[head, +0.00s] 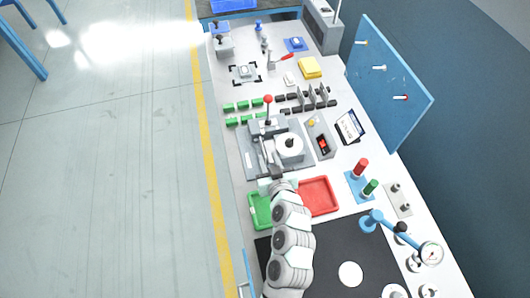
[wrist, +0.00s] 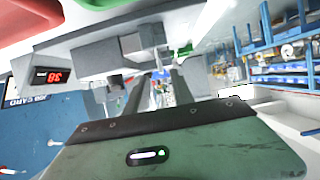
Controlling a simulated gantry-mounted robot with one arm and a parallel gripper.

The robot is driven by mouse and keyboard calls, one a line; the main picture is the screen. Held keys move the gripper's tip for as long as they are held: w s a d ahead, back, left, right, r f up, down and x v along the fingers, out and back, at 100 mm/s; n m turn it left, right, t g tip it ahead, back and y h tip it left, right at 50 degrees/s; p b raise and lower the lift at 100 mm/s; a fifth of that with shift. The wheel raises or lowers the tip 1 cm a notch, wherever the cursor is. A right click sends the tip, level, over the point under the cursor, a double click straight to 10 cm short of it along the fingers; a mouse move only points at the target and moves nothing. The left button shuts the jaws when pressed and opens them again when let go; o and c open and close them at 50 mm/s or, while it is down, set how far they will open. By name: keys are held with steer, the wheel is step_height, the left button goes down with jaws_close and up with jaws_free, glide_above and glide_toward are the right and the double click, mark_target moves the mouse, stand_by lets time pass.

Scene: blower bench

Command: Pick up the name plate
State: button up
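I cannot clearly pick out a name plate. A small pale piece (head: 244,72) lies between black corner marks near the far left of the bench, and a small white piece (head: 290,78) lies to its right; neither is readable. My gripper (head: 270,185) is at the end of my white arm, over the far end of the green tray, just in front of the grey fixture, well apart from both pieces. In the wrist view, the green-grey housing with a dark bar fills the bottom.
The green tray (head: 258,212) and red tray (head: 319,195) flank my arm. The grey fixture (head: 287,150) with a red-knobbed lever stands beyond. Red and green posts (head: 360,170) and a blue gauge stand are at right. A blue panel (head: 388,75) rises along the right edge.

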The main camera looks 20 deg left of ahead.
mark_target(263, 149)
steer(key=shift+x, duration=3.5)
steer(key=shift+a+r, duration=0.1)
steer(key=shift+r, duration=0.15)
steer(key=shift+c, duration=0.3)
jaws_close()
